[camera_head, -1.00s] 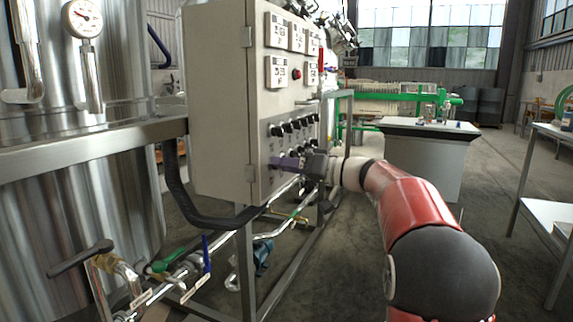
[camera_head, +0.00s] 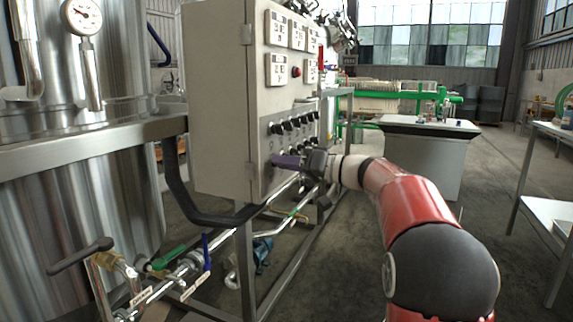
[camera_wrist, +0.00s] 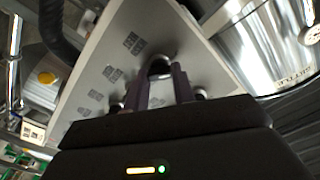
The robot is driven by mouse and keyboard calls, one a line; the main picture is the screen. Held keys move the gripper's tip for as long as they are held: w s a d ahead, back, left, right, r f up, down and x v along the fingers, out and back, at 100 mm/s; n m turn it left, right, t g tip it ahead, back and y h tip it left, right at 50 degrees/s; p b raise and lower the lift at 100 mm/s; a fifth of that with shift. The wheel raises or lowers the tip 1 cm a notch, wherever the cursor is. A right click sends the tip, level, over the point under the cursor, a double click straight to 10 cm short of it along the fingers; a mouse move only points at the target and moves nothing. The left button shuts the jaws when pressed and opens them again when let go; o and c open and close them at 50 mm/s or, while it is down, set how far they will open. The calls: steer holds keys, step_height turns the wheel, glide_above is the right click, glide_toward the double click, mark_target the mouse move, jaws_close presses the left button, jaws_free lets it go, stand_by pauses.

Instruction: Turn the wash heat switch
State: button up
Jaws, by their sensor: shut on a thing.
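A grey control cabinet (camera_head: 222,110) stands on a metal frame, with rows of black rotary switches on its narrow front panel. My gripper (camera_head: 276,161) reaches the lower row of that panel from the right. In the wrist view, its two purple fingers (camera_wrist: 165,85) are shut on a dark switch knob (camera_wrist: 160,66) with a pale ring. Other knobs and their small labels show to either side of it. The labels are too small to read, so I cannot tell by name which switch is held. The fingers partly hide the held knob.
Digital displays (camera_head: 276,70) and a red button (camera_head: 296,71) sit higher on the panel. A steel tank (camera_head: 75,200) is at left. Pipes with valve handles (camera_head: 170,257) run low beside it. A white-topped bench (camera_head: 430,124) stands behind; open floor lies to the right.

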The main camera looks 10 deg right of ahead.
steer(key=shift+f+m+p, duration=0.1)
steer(key=shift+m+p, duration=0.2)
steer(key=shift+m, duration=3.1)
steer(key=o, duration=1)
steer(key=v, duration=0.7)
steer(key=shift+s+d+b, duration=0.2)
steer(key=shift+d+b, duration=0.15)
steer(key=shift+b, duration=0.05)
